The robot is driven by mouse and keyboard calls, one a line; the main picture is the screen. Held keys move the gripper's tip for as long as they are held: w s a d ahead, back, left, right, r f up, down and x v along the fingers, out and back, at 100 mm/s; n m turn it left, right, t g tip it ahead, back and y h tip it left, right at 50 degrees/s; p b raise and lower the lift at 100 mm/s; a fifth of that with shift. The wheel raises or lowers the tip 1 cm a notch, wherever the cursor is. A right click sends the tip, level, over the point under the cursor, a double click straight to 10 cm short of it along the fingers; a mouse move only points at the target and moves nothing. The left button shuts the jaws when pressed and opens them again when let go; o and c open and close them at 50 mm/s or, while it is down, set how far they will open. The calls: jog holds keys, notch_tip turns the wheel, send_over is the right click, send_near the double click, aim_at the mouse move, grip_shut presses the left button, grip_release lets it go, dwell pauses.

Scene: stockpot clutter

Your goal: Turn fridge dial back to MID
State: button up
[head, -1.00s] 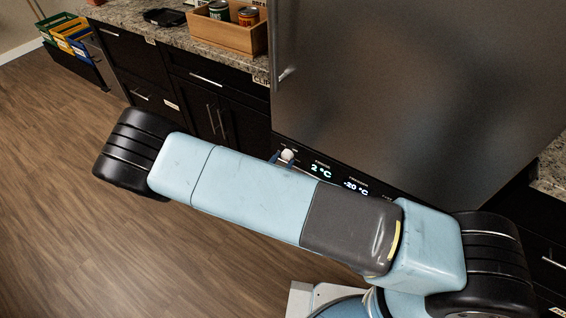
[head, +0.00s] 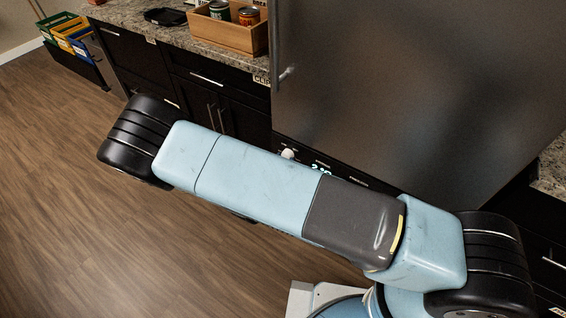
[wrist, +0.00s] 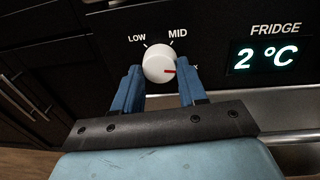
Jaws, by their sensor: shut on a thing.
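The fridge dial (wrist: 155,60) is a round white knob on the black panel, marked LOW and MID, with a third label mostly hidden behind the right finger. Its red mark points right, toward that hidden label and away from MID. My gripper (wrist: 158,72) is shut on the dial, one blue finger on each side of it. In the head view the white dial (head: 288,154) shows just above my arm, which hides the gripper. The FRIDGE display (wrist: 264,58) reads 2 °C.
The grey fridge door (head: 400,90) rises above the panel. Dark cabinets (head: 225,110) stand to its left under a granite counter with a wooden crate (head: 228,35) of cans. A metal bar (wrist: 290,137) runs below the display. Wooden floor is clear at left.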

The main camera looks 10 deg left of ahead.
jog(key=n, duration=1.1)
jog(key=shift+w+a+r+g, duration=0.1)
jog(key=shift+a+r+g, duration=0.05)
jog(key=shift+g, duration=0.25)
jog(key=shift+n, duration=0.3)
jog(key=o, duration=1.1)
jog(key=shift+c, duration=0.2)
jog(key=f+v, duration=0.1)
jog(key=v, duration=1.2)
jog(key=shift+s+a+r, duration=0.25)
jog(key=shift+s+r, duration=0.05)
jog(key=shift+s, duration=0.05)
